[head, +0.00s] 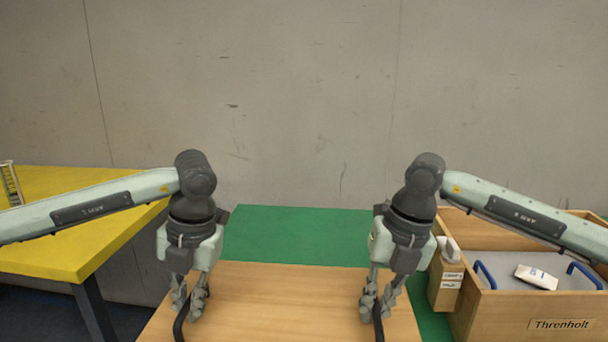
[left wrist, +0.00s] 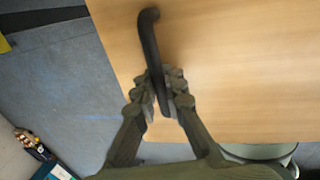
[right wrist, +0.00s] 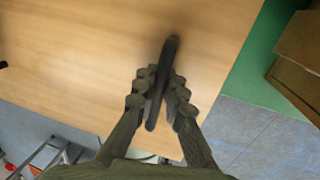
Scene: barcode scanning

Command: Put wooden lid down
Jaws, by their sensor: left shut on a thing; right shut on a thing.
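The wooden lid (head: 285,304) is a flat light-wood panel with a black bar handle near each side. My left gripper (head: 189,305) is shut on the left handle (head: 180,326), which also shows in the left wrist view (left wrist: 149,40). My right gripper (head: 376,305) is shut on the right handle (head: 378,328), which also shows in the right wrist view (right wrist: 168,55). The lid's near part is cut off by the head view's lower edge. What lies directly under the lid is hidden.
A green surface (head: 300,236) lies behind and beside the lid. At the right, a wooden box (head: 490,318) marked Threnholt holds a white packet (head: 536,277) and blue handles. A wooden holder with a scanner-like device (head: 446,280) stands beside it. A yellow table (head: 70,225) is at the left.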

